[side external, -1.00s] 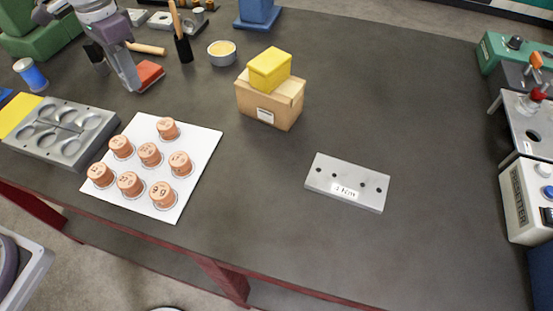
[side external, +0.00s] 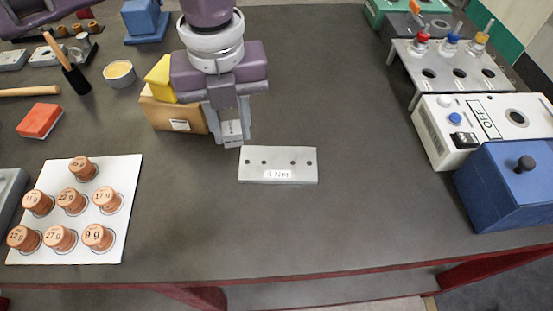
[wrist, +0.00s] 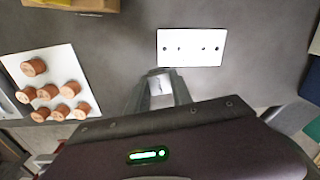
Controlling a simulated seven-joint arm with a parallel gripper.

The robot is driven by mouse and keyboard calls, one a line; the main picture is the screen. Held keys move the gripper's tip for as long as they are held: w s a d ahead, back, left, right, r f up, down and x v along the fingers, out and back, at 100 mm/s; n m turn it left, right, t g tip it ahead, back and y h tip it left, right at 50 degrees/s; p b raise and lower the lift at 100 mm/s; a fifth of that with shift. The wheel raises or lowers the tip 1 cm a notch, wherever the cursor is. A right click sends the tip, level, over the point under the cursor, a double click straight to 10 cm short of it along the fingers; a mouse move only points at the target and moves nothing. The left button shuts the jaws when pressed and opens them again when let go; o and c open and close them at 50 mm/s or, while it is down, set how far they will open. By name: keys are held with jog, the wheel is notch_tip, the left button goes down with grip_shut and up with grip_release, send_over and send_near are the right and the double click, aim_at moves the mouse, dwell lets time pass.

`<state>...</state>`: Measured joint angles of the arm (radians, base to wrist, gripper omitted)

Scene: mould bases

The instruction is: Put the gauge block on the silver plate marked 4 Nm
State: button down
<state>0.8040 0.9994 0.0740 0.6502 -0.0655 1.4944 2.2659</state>
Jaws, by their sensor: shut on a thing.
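The silver plate marked 4 Nm (side external: 305,165) lies flat on the grey bench, with several small holes along it. It also shows in the wrist view (wrist: 190,58). My gripper (side external: 233,138) is above the bench, just left of the plate's back left corner in the side view. It is shut on a small grey block (side external: 232,128), which I take to be the gauge block. The block also shows between the fingers in the wrist view (wrist: 156,88). The fingers hide its sides, and I cannot tell its exact height above the bench.
A cardboard box (side external: 172,116) with a yellow block (side external: 159,78) on it stands close left of my gripper. A white sheet (side external: 122,215) with several copper weights is at the left. Control boxes (side external: 440,145) stand at the right. The bench right of the plate is clear.

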aim_at(247, 178)
jog(key=shift+s+d+f+m, duration=0.65)
jog(key=shift+f+m, duration=0.05)
jog(key=shift+f, duration=0.05)
notch_tip(247, 178, down, 8)
jog(key=shift+f, duration=0.25)
jog(key=c, duration=1.1)
grip_release()
jog(key=shift+f, duration=0.15)
jog(key=shift+c, duration=0.2)
notch_tip(247, 178, up, 12)
jog(key=shift+r, duration=0.2)
